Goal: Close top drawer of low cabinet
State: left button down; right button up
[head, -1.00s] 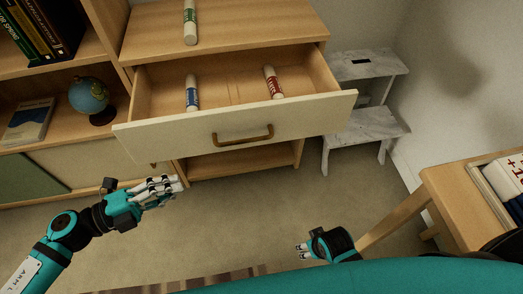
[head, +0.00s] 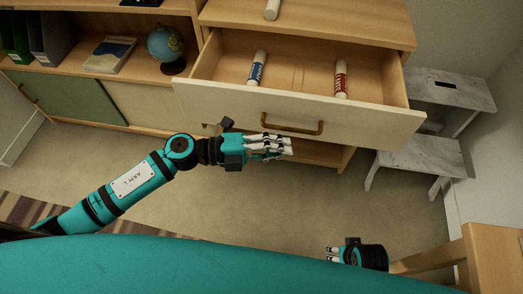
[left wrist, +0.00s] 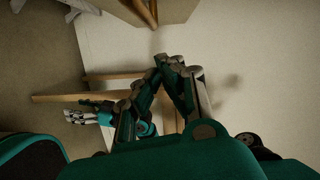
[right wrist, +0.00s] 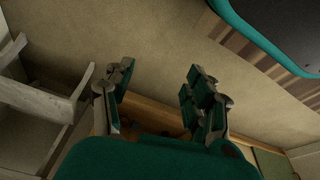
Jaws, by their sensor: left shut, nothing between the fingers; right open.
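The low cabinet (head: 330,22) stands ahead with its top drawer (head: 360,122) pulled open. The drawer has a cream front and a brown bar handle (head: 292,124). A blue-labelled marker (head: 257,68) and a red-labelled marker (head: 340,78) lie inside it. My left gripper (head: 288,146) is shut and empty, near the drawer front just below the handle in the head view; I cannot tell whether it touches. My right gripper (head: 330,254) is low at the right, away from the drawer; its fingers stand apart and empty in the right wrist view (right wrist: 155,88).
A grey step stool (head: 425,155) stands right of the cabinet. A wooden table (head: 490,255) is at the lower right. A bookshelf with a globe (head: 165,44) is on the left. Carpet between me and the cabinet is clear.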

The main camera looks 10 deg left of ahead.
pick_arm(q)
jog(key=shift+w+a+f, duration=0.1)
jog(key=shift+w+f, duration=0.05)
jog(key=shift+w, duration=0.5)
jog(key=shift+w+f, duration=0.15)
jog(key=shift+w, duration=0.5)
pick_arm(e)
jog(key=shift+w+r, duration=0.25)
jog(key=shift+r, duration=0.8)
